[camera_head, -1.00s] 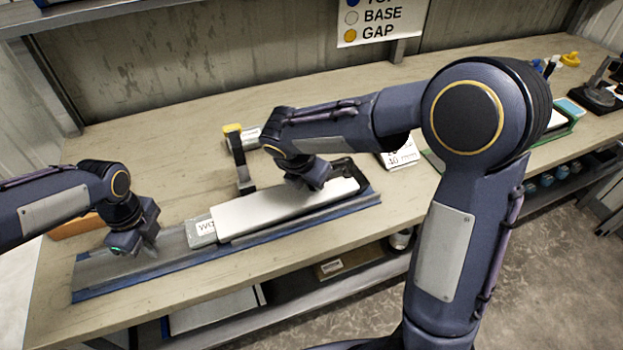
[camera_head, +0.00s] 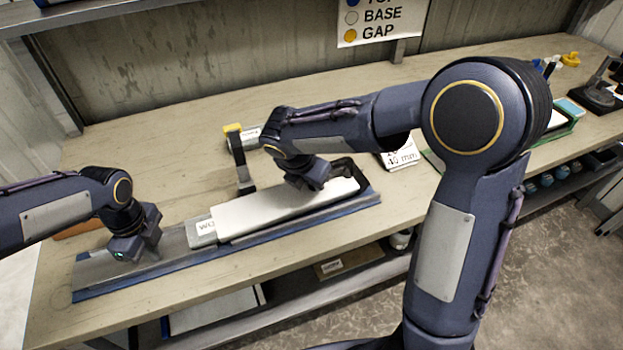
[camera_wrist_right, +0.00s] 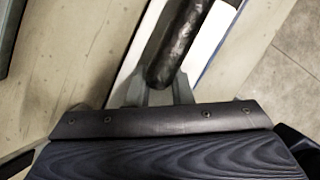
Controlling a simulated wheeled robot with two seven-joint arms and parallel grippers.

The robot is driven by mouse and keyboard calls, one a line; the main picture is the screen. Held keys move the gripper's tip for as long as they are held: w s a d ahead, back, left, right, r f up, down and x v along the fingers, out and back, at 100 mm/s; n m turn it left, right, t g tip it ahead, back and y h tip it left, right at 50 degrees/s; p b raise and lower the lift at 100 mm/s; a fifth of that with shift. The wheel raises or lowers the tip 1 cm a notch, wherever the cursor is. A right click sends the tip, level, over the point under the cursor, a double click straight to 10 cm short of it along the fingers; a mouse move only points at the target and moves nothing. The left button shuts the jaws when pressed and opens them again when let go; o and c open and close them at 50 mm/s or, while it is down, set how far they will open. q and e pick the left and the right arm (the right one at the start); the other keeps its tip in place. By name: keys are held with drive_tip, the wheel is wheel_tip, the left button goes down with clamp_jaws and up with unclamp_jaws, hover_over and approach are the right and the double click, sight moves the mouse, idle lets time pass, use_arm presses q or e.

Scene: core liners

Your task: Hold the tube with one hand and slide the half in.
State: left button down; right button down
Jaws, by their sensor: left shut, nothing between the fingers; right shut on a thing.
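A long blue rail (camera_head: 180,280) lies along the bench's front, with a bare grey channel at its left. On its right half lies a long white piece (camera_head: 270,208), with a grey labelled block (camera_head: 201,232) at its left end. A dark rounded piece (camera_wrist_right: 178,45) lies along the white piece in the right wrist view. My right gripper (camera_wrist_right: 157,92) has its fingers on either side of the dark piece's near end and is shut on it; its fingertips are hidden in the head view. My left gripper (camera_head: 127,252) is shut and empty, low over the grey channel.
A dark upright stand with a yellow top (camera_head: 238,150) is just behind the rail. A white card (camera_head: 400,155) and a green-edged tray (camera_head: 560,130) are farther right. The back left of the bench is clear.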

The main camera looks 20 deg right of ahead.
sight(194, 235)
use_arm(q)
drive_tip(key=shift+w+d, duration=0.15)
drive_tip(key=shift+d, duration=2.95)
drive_tip(key=shift+w+d, duration=0.15)
drive_tip(key=shift+d, duration=2.95)
drive_tip(key=shift+a, duration=0.1)
drive_tip(key=shift+s+a, duration=0.1)
drive_tip(key=shift+a, duration=1.35)
use_arm(e)
drive_tip(key=shift+w, duration=0.1)
use_arm(q)
drive_tip(key=shift+r, duration=4.55)
use_arm(e)
drive_tip(key=c, duration=1.2)
unclamp_jaws()
drive_tip(key=shift+c, duration=0.2)
